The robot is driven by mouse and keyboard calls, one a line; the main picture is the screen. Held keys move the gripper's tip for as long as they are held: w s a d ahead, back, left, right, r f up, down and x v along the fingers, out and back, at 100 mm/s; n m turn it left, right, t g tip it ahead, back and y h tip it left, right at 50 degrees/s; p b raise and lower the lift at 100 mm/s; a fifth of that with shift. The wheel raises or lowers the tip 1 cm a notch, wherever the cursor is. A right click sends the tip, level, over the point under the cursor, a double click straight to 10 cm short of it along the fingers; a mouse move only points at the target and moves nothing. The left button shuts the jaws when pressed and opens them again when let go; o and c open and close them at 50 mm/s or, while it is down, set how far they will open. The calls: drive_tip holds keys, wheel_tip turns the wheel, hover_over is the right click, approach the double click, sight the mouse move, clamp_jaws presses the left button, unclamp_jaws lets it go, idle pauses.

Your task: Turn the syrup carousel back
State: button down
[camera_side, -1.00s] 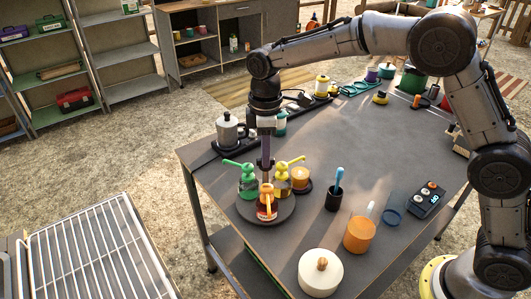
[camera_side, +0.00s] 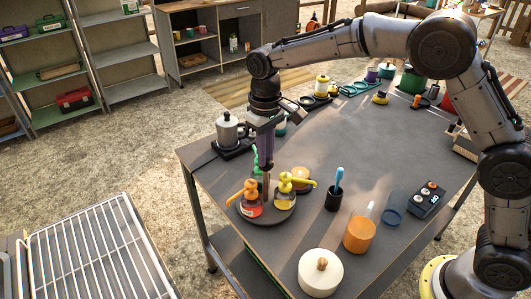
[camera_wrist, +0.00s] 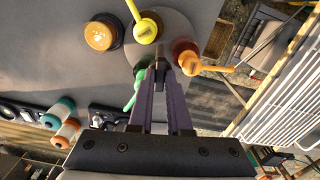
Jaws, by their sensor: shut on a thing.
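The syrup carousel (camera_side: 270,217) is a round dark turntable near the table's left corner. It carries an orange-topped bottle (camera_side: 250,205) at the left, a yellow-topped bottle (camera_side: 285,190) at the right and a green-topped bottle (camera_side: 257,168) at the back, partly hidden by my gripper. My gripper (camera_side: 266,172) points down over the middle, shut on the carousel's centre post. In the wrist view, my fingertips (camera_wrist: 162,74) close on the dark post, with the green pump (camera_wrist: 138,80), yellow pump (camera_wrist: 146,30) and orange pump (camera_wrist: 188,60) around it.
A latte cup (camera_wrist: 101,34) stands close beside the carousel. A metal pot (camera_side: 228,130) is behind it, a dark cup with a blue-handled tool (camera_side: 333,198) and an orange jar (camera_side: 359,236) to the right. A white lidded pot (camera_side: 320,272) is in front.

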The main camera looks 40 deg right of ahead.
drive_tip(key=shift+m, duration=1.1)
drive_tip(key=shift+r, duration=0.1)
drive_tip(key=c, duration=0.9)
unclamp_jaws()
drive_tip(key=shift+o, duration=0.2)
wheel_tip(320, 180, up, 14)
